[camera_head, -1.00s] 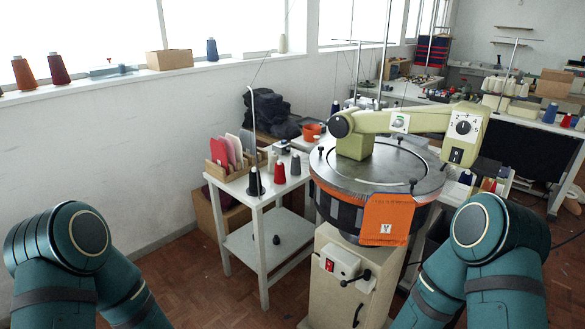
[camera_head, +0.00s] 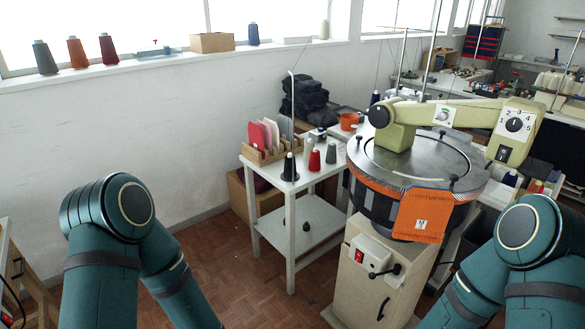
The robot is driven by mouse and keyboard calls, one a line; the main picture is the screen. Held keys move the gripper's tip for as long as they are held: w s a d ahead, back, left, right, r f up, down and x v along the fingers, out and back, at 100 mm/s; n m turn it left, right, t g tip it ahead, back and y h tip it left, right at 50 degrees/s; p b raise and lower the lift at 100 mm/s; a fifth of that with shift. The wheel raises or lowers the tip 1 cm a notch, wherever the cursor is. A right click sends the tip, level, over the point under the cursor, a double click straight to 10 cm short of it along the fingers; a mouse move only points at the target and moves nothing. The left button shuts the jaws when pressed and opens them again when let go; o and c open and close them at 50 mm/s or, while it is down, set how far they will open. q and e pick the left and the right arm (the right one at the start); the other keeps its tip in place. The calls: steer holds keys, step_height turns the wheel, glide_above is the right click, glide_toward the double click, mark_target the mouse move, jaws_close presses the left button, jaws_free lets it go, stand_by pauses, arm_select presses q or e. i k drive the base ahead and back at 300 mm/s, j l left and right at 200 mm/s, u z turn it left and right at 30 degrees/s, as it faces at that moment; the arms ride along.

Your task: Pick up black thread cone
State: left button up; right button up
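A thin pale rod rises right behind the cone. A red cone (camera_head: 315,160) and a grey cone (camera_head: 331,153) stand to its right. My teal arms show at the lower left and lower right. Both grippers are below the picture and hidden.
A wooden rack with red and pink cards (camera_head: 268,139) stands behind the black cone. The round sewing machine (camera_head: 415,160) with an orange cloth (camera_head: 421,214) is close to the table's right. Bare floor (camera_head: 225,260) lies left of the table.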

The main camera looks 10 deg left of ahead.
mark_target(288, 173)
steer(key=i+j+z, duration=0.1)
steer(key=z, duration=0.3)
steer(key=j+z, duration=0.15)
steer(key=z, duration=0.2)
steer(key=i+j+z, duration=0.15)
steer(key=j, duration=0.15)
steer(key=j+z, duration=0.2)
steer(key=i+j+z, duration=0.15)
steer(key=j, duration=0.3)
steer(key=i+j, duration=0.1)
steer(key=j, duration=0.55)
steer(key=i+j+z, duration=0.1)
steer(key=j, duration=0.55)
steer(key=j+z, duration=0.1)
steer(key=j, duration=0.55)
